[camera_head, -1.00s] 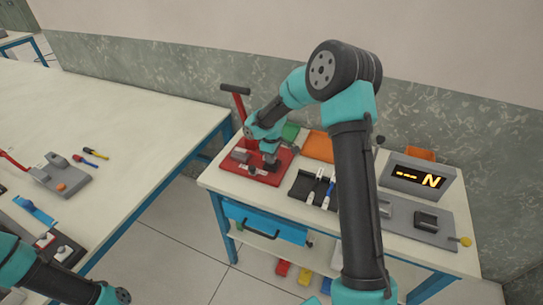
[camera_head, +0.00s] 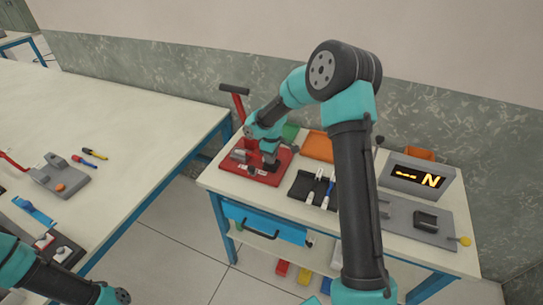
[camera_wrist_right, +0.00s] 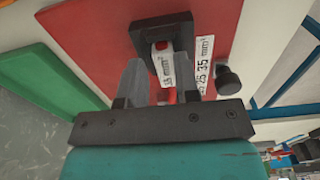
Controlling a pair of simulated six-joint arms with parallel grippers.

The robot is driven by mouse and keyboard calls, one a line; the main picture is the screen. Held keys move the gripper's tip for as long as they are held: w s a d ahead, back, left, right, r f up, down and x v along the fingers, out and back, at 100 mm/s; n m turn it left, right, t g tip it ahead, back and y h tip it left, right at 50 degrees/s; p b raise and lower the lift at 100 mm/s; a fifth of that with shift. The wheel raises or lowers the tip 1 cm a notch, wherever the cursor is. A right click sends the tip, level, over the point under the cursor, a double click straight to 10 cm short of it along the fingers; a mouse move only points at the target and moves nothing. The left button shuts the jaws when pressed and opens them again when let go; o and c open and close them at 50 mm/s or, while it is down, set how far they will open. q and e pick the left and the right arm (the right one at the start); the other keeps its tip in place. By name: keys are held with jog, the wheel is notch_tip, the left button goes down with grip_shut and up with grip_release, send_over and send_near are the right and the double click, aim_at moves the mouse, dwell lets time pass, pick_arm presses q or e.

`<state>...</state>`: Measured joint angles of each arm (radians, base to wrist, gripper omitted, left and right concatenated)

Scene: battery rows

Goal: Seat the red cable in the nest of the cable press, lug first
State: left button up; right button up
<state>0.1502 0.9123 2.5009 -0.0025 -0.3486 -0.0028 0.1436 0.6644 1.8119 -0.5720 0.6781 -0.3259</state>
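The red cable (camera_wrist_right: 164,45) shows in the right wrist view, with a white tag (camera_wrist_right: 166,70) around it. Its front end lies at the black nest block (camera_wrist_right: 150,24) on the red plate of the cable press. The lug is mostly hidden, so I cannot tell how deep it sits. My right gripper (camera_wrist_right: 163,80) has its grey fingers apart, one on each side of the tagged cable, with a gap showing. In the head view the press (camera_head: 258,180) stands on the side bench, with the right gripper (camera_head: 271,165) low over it.
The press lever (camera_head: 235,90) stands up behind the right wrist. A black tray with tagged cables (camera_head: 308,190) and a grey display box (camera_head: 418,178) stand to the right. Green and orange (camera_head: 318,146) bins are behind. A floor gap separates the benches.

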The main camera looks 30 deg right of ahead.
notch_tip(320, 180, up, 18)
jog(key=shift+s+f, duration=0.15)
jog(key=shift+f, duration=0.1)
dwell(0.4)
jog(key=shift+a+f, duration=0.1)
